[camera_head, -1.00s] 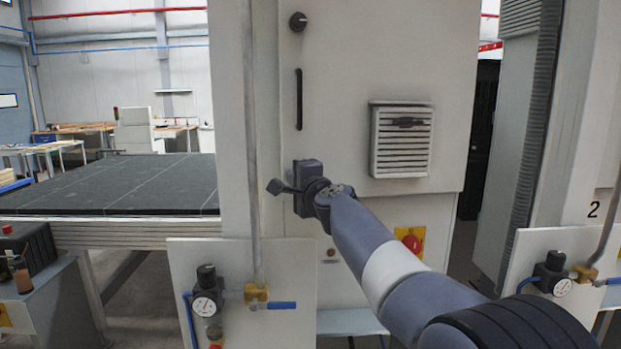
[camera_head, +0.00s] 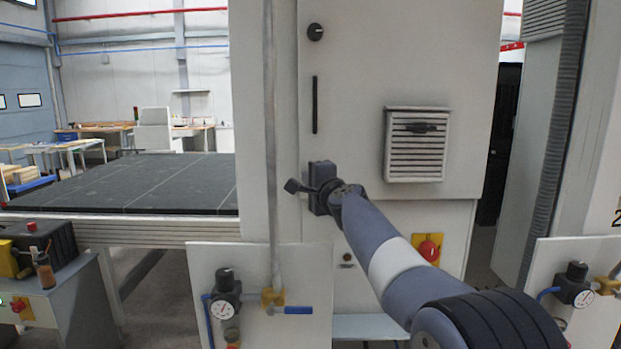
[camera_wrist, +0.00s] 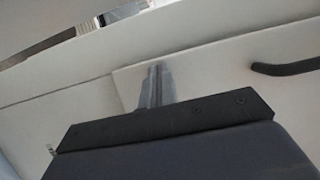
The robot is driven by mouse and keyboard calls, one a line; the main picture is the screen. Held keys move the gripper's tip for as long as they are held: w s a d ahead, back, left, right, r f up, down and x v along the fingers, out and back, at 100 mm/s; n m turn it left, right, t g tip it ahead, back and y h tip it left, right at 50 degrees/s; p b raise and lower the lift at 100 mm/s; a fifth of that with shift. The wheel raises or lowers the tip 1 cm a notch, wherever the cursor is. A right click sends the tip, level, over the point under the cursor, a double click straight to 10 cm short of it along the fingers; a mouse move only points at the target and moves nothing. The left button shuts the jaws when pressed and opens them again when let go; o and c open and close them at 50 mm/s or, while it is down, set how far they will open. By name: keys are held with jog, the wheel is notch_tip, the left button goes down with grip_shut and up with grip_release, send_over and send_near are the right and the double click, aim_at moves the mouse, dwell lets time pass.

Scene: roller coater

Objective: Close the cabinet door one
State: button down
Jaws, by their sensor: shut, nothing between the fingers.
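The cabinet door (camera_head: 365,110) is a pale panel with a black upright handle (camera_head: 315,104), a round black knob (camera_head: 315,32) and a louvred vent. It looks nearly flush with the cabinet frame; I cannot tell whether a small gap is left. My gripper (camera_head: 320,188) is at the door's lower left edge, below the handle, with its fingertips hidden in the head view. In the wrist view the fingers (camera_wrist: 156,85) are together and empty, over the door's edge or corner. The handle (camera_wrist: 285,66) shows to the right there. Contact with the door cannot be told.
A pressure gauge panel (camera_head: 255,265) with a blue-handled valve stands in front at lower left of my arm. A red button on a yellow plate (camera_head: 428,250) is below the door. A dark flat table (camera_head: 140,185) lies to the left.

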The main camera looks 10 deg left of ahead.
jog(key=shift+d+r, duration=0.2)
jog(key=shift+r, duration=0.4)
jog(key=f+b+v, duration=0.1)
jog(key=b+v, duration=0.4)
jog(key=v, duration=0.5)
jog(key=shift+s, duration=0.35)
jog(key=shift+f, duration=0.1)
jog(key=p+x, duration=0.3)
jog(key=x, duration=0.6)
jog(key=shift+w, duration=0.45)
